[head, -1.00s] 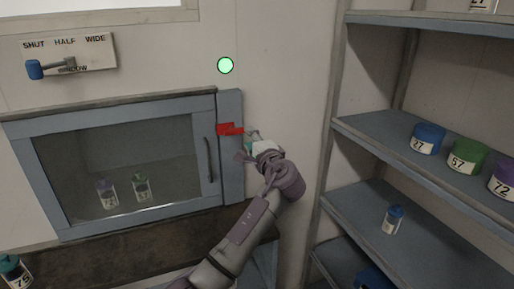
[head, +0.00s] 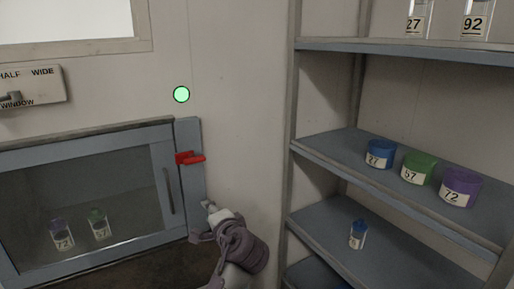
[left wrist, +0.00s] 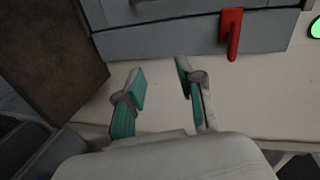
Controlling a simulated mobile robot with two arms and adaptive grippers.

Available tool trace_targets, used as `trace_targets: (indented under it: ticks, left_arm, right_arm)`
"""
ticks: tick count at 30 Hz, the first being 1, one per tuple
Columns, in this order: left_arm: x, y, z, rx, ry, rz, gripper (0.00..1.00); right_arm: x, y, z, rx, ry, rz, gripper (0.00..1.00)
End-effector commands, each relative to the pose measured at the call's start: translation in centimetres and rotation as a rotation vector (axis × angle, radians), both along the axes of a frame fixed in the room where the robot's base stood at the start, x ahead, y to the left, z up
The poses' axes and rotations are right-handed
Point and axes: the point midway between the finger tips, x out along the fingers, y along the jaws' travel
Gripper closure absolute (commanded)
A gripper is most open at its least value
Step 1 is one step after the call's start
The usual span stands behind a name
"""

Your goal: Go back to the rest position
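My left gripper (head: 207,205) is below the red latch (head: 189,158) at the right edge of the cabinet door, apart from it. In the left wrist view my left gripper (left wrist: 160,90) has its two teal-padded fingers spread with nothing between them. The red latch (left wrist: 231,32) is beyond and to the right of the fingers there. The glass cabinet door (head: 90,205) looks closed, with a dark vertical handle (head: 168,191). My right gripper is not in view.
Shelves on the right hold blue (head: 379,153), green (head: 417,168) and purple (head: 459,187) numbered containers, and a small blue-capped bottle (head: 357,235). Two small bottles stand behind the glass. A green round light (head: 181,94) and a WIDE-marked lever plate (head: 30,85) are on the wall.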

Motion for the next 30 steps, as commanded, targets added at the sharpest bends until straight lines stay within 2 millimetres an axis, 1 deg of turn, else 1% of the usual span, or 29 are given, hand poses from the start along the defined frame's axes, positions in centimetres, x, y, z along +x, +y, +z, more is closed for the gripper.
trace_targets:
  ticks: [1,2,3,5,6,8,9,11,12,15,18,24,30]
  left_arm:
    - [-1.9,1.0,-3.8,-0.087,0.049,0.010,0.62]
    - [-3.1,1.4,-5.7,-0.146,0.073,0.017,0.62]
    - [-4.9,2.0,-8.2,-0.224,0.105,0.029,0.62]
    - [-7.8,2.8,-11.7,-0.339,0.154,0.050,0.62]
    - [-9.9,3.3,-13.9,-0.413,0.187,0.069,0.62]
    - [-13.4,3.9,-16.9,-0.524,0.237,0.101,0.62]
    - [-15.9,4.3,-18.6,-0.598,0.268,0.126,0.62]
    - [-19.6,4.7,-20.7,-0.697,0.315,0.165,0.62]
    - [-21.8,4.8,-21.7,-0.756,0.340,0.185,0.62]
    - [-26.2,5.0,-23.1,-0.864,0.391,0.234,0.62]
    - [-29.7,5.1,-23.9,-0.941,0.432,0.273,0.62]
    - [-35.2,5.0,-24.2,-1.054,0.498,0.335,0.62]
    - [-39.9,4.8,-23.8,-1.143,0.557,0.390,0.62]
  right_arm:
    - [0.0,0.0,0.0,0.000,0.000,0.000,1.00]
    - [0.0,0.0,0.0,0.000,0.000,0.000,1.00]
    - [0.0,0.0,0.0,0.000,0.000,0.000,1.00]
    - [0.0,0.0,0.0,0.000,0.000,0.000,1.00]
    - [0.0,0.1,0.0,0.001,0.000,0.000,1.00]
    - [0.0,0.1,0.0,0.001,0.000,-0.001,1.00]
    - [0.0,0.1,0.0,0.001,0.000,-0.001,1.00]
    - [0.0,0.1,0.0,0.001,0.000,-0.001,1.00]
    - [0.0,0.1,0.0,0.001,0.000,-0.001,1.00]
    - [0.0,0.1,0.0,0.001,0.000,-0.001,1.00]
    - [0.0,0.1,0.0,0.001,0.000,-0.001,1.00]
    - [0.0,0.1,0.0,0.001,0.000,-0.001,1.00]
    - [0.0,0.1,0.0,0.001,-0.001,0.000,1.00]
